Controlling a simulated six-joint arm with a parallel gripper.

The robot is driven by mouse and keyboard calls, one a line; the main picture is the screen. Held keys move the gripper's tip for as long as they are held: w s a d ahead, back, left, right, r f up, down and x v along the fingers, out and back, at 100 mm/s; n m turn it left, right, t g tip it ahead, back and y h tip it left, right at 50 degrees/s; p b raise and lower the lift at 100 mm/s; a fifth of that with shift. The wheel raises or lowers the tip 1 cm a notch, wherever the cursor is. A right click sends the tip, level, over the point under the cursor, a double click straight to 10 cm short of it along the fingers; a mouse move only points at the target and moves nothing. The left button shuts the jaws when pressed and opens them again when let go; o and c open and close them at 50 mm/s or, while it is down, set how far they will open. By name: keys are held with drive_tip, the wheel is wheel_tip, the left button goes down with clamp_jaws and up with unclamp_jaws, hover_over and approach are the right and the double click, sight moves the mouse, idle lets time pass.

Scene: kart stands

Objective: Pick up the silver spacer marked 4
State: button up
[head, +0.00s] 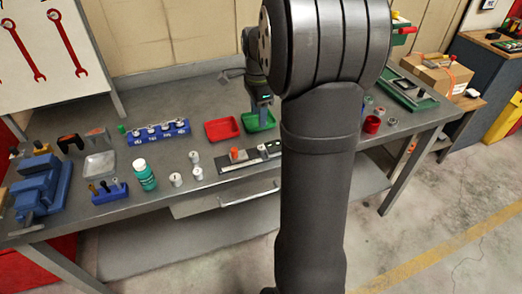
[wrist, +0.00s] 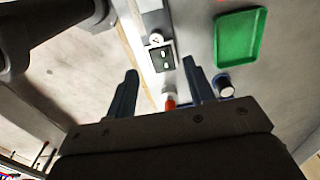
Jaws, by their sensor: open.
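Three small silver cylinders that look like spacers stand on the bench in the head view: one at the front left (head: 176,180), one to its right (head: 197,173) and one behind them (head: 194,157). Their marks are too small to read, so I cannot tell which is marked 4. My gripper (head: 262,112) is in front of or above the green tray (head: 258,124), to the right of these cylinders and apart from them. In the wrist view my gripper (wrist: 160,68) has its fingers spread, with nothing held between them.
A red tray (head: 222,130) lies beside the green tray. A long fixture with an orange-red block (head: 238,155) lies near the front edge. A blue rack (head: 158,138), a green-and-white bottle (head: 144,175) and a blue vise (head: 42,188) stand to the left.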

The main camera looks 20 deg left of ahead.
hover_over(261, 147)
drive_tip(key=f, duration=0.7)
drive_tip(key=shift+w+a, duration=0.1)
drive_tip(key=shift+a, duration=0.3)
drive_tip(key=shift+d+f, duration=0.25)
drive_tip(key=shift+f, duration=1.15)
drive_tip(key=shift+d+f, duration=0.2)
drive_tip(key=shift+f, duration=1.15)
drive_tip(key=shift+c, duration=0.2)
clamp_jaws()
